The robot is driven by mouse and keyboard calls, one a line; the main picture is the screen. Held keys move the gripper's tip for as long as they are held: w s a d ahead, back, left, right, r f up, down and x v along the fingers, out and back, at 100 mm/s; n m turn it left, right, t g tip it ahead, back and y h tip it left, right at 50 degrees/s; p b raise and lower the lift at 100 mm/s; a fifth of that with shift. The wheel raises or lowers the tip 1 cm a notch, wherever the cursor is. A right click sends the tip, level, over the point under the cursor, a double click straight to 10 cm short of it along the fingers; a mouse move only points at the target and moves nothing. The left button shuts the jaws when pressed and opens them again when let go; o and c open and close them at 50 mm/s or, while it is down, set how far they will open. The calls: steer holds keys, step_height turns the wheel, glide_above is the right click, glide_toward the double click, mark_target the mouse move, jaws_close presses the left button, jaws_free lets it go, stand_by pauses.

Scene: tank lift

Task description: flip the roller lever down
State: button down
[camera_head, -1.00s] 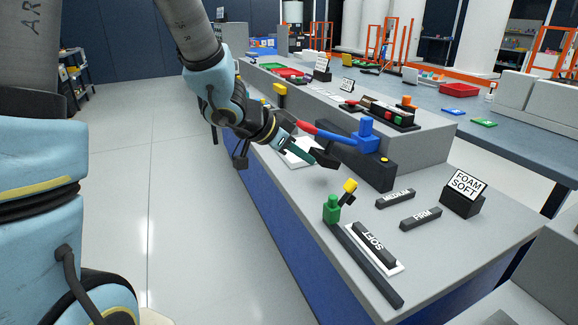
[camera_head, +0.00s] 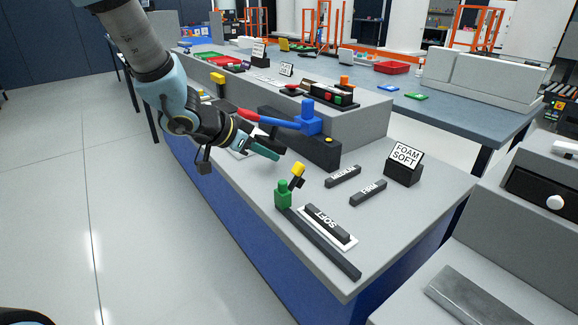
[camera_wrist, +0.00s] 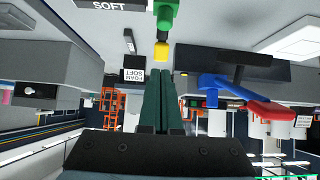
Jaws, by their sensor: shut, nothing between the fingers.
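A green block (camera_head: 283,195) with a short dark arm and a yellow tip (camera_head: 298,170) stands at the end of a dark rail on the bench. The yellow tip leans up and to the right. In the wrist view the yellow tip (camera_wrist: 161,52) is just beyond my fingertips, with the green block (camera_wrist: 166,17) behind it. My gripper (camera_head: 277,154) is shut and empty, behind and left of the yellow tip, apparently apart from it. A blue lever (camera_head: 311,120) with a red handle (camera_head: 250,115) lies on a dark box behind my gripper. I cannot tell which one is named roller lever.
A SOFT block (camera_head: 326,222) lies in front, beside the dark rail (camera_head: 325,245). MEDIUM (camera_head: 343,176) and FIRM (camera_head: 368,192) blocks lie to the right, near a FOAM SOFT sign (camera_head: 405,158). A raised grey ledge (camera_head: 375,115) runs behind. Open floor lies left.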

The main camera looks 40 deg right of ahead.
mark_target(298, 167)
steer(key=x, duration=0.8)
steer(key=shift+s+d+r, duration=0.1)
